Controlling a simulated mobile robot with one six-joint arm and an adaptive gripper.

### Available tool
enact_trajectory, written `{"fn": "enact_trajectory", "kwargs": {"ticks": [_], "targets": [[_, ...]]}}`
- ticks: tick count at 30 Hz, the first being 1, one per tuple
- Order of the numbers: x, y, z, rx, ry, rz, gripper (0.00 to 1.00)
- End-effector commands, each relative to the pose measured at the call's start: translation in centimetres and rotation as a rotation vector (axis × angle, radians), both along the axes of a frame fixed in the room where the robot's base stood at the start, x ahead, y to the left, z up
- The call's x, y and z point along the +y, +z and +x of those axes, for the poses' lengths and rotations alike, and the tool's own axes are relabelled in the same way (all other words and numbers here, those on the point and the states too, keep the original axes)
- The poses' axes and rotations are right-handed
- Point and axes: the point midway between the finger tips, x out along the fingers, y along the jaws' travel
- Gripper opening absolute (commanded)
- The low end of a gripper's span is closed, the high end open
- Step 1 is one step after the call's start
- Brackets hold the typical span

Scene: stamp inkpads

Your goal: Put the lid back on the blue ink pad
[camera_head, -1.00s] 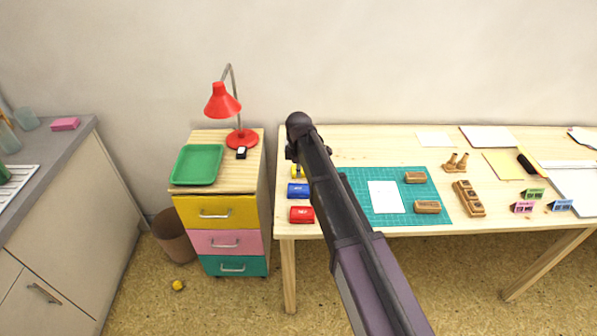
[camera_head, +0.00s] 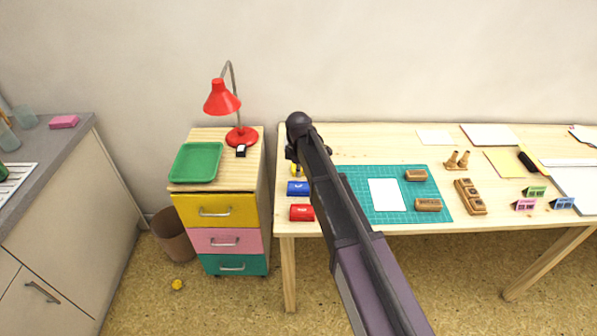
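The blue ink pad (camera_head: 298,188) sits near the table's left edge, between a yellow one (camera_head: 296,170) behind it and a red one (camera_head: 301,212) in front. It looks like a small blue block with a pale mark on top; I cannot tell its lid apart from it. My arm crosses the view and bends down at its far end. My gripper (camera_head: 292,156) is a small dark shape above or beside the yellow pad, behind the blue one. Its fingers are mostly hidden, so I cannot see whether it is open or holds anything.
A green cutting mat (camera_head: 356,210) with white paper (camera_head: 387,195) and wooden stamps lies right of the pads. A drawer unit (camera_head: 215,211) with a green tray (camera_head: 196,163) and red lamp (camera_head: 222,98) stands left.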

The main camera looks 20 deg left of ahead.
Motion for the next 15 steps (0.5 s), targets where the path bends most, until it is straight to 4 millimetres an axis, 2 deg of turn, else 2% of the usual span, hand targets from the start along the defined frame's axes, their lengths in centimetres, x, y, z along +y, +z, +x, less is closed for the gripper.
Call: {"fn": "enact_trajectory", "kwargs": {"ticks": [15], "targets": [[0.00,-1.21,0.00,0.000,0.000,0.000,0.00]]}}
